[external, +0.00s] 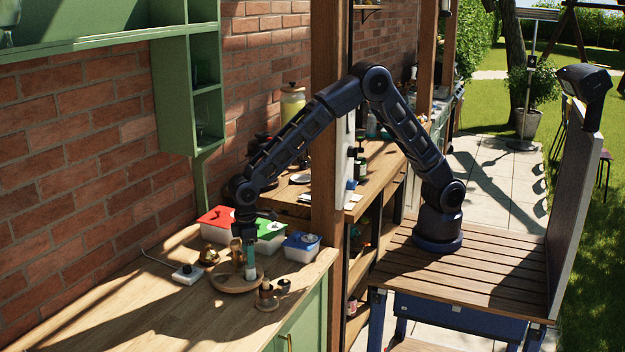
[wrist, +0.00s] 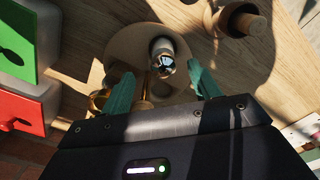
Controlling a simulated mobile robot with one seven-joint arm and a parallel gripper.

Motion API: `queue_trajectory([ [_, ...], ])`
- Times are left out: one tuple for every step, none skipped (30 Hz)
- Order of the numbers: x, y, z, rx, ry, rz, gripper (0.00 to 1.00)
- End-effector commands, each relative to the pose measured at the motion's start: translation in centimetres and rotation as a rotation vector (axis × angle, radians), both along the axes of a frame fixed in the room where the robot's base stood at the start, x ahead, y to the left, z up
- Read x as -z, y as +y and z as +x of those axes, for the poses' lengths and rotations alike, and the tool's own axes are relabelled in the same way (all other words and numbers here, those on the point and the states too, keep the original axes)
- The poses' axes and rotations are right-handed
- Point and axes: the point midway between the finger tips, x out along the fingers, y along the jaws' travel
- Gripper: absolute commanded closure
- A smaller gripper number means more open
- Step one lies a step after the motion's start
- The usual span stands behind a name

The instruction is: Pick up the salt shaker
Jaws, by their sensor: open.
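A small shaker with a shiny metal top and pale body, likely the salt shaker (wrist: 162,62), stands on a round wooden board (wrist: 125,45) in the wrist view. My gripper (wrist: 160,70) is open, with one teal finger on each side of the shaker and gaps visible between. In the external view my gripper (external: 251,262) points down over the round board (external: 224,284). The shaker is mostly hidden there behind the fingers. A wooden mill (external: 236,251) stands close beside the gripper.
Another wooden piece with a metal top (wrist: 243,20) stands right of the board in the wrist view. Red (external: 216,222), green (external: 268,232) and blue-lidded (external: 302,246) boxes line the back of the counter. The near-left counter (external: 130,300) is clear.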

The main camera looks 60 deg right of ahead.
Motion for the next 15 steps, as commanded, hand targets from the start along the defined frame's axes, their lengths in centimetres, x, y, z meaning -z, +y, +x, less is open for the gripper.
queue_trajectory([
  [0.8,0.0,-0.1,0.000,0.002,-0.002,0.38],
  [1.0,0.0,-0.1,0.000,0.002,-0.002,0.38],
  [1.3,0.0,-0.1,0.000,0.001,-0.001,0.38],
  [1.4,0.0,-0.1,0.000,0.001,-0.001,0.38],
  [1.5,0.0,-0.1,0.000,0.001,-0.001,0.38],
  [1.7,0.0,-0.1,0.000,0.001,-0.001,0.38],
  [1.8,0.0,-0.1,0.000,0.001,-0.001,0.38],
  [2.0,0.0,-0.2,0.000,0.001,-0.001,0.38],
  [2.4,0.0,-0.3,0.000,0.001,-0.001,0.38],
  [2.7,0.0,-0.3,0.000,0.001,-0.001,0.38],
  [3.1,0.0,-0.4,0.000,0.001,-0.002,0.38],
  [3.6,0.0,-0.5,0.000,0.001,-0.003,0.38],
  [4.1,0.0,-0.6,0.000,0.001,-0.002,0.38],
  [4.5,0.0,-0.7,0.000,0.001,-0.002,0.38],
  [5.1,0.0,-0.8,0.000,0.001,-0.003,0.38],
])
